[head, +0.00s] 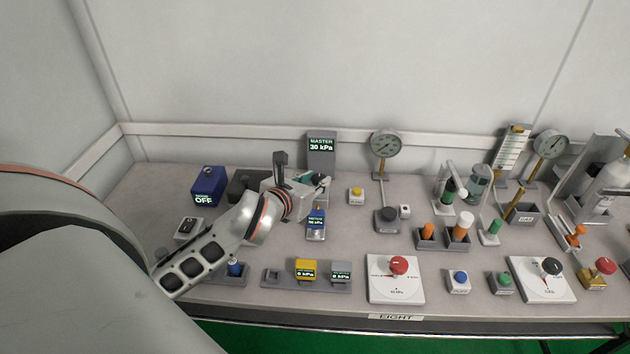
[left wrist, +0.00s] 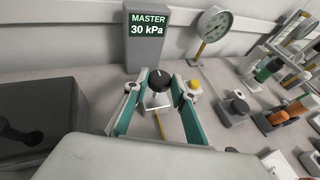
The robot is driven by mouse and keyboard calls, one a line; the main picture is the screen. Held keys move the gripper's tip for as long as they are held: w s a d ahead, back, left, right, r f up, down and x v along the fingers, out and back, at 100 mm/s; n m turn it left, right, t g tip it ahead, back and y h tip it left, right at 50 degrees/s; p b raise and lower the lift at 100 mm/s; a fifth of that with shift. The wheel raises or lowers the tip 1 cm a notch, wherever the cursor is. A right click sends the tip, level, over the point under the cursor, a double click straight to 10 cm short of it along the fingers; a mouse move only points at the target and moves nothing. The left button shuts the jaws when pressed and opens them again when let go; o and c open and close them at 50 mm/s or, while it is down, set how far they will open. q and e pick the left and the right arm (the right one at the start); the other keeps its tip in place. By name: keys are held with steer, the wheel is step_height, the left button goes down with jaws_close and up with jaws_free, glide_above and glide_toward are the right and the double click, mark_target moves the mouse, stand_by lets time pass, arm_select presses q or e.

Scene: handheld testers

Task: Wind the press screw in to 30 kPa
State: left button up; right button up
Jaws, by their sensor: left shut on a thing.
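The press screw's black knob (left wrist: 159,80), with a white mark on top, stands between the fingertips of my left gripper (left wrist: 158,84) in the left wrist view. The teal fingers are shut on its sides. In the head view, my left gripper (head: 318,181) reaches in from the left and hides most of the knob and press. The grey MASTER display (head: 321,152) behind it reads 30 kPa; it also shows in the left wrist view (left wrist: 148,45). My right gripper is not in view.
A blue tester (head: 316,222) lies in front of the gripper; a blue box (head: 208,187) marked OFF is left. A yellow button (head: 356,194) and dial gauge (head: 386,144) stand right. A yellow tester (head: 306,268) and grey tester (head: 341,271) sit in a front rack.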

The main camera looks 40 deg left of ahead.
arm_select(q)
steer(key=o, duration=1.1)
steer(key=v, duration=0.7)
steer(key=shift+s+r, duration=0.1)
steer(key=shift+s, duration=0.1)
